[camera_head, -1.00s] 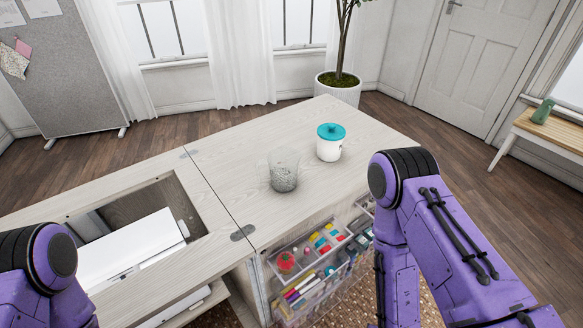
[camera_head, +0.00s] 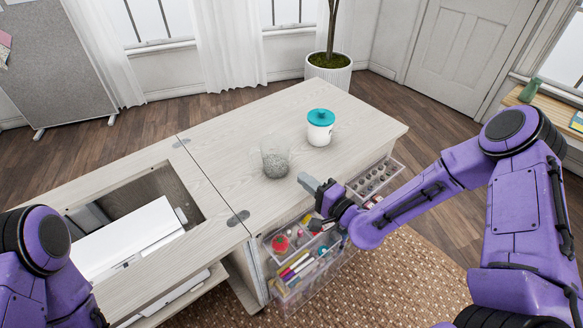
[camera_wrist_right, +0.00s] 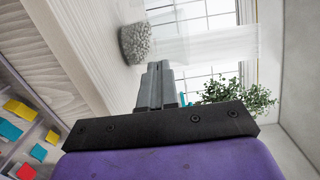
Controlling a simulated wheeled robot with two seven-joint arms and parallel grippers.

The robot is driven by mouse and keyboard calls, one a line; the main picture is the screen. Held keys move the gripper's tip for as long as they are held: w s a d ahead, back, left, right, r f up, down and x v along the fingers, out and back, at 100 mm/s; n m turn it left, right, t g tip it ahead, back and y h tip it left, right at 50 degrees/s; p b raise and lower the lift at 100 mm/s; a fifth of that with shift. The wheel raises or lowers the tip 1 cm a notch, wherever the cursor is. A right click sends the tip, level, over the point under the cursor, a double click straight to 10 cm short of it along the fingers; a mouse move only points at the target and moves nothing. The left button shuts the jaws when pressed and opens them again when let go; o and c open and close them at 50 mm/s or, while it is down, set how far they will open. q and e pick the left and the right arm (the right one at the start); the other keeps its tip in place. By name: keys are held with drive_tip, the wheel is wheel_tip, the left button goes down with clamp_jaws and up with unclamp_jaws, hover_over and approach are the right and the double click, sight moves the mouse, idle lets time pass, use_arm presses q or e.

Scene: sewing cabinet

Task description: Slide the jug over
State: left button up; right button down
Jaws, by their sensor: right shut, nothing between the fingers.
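A clear jug (camera_head: 275,160) with grey speckled contents in its lower part stands upright on the pale wooden cabinet top (camera_head: 225,150). It also shows tipped sideways by the camera angle in the right wrist view (camera_wrist_right: 135,44). My right gripper (camera_head: 309,183) is shut and empty near the front edge of the top, to the right of the jug and apart from it. Its closed fingers (camera_wrist_right: 158,66) point toward the jug's side of the top in the wrist view. My left gripper is out of view; only part of its arm shows.
A white canister with a teal lid (camera_head: 320,127) stands behind and right of the jug. Clear drawers (camera_head: 305,262) with sewing supplies hang open below the front edge. A recess with a white machine (camera_head: 135,238) lies to the left.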

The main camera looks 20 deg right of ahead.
sight(284, 163)
drive_tip(key=p+x, duration=0.1)
drive_tip(key=x, duration=0.5)
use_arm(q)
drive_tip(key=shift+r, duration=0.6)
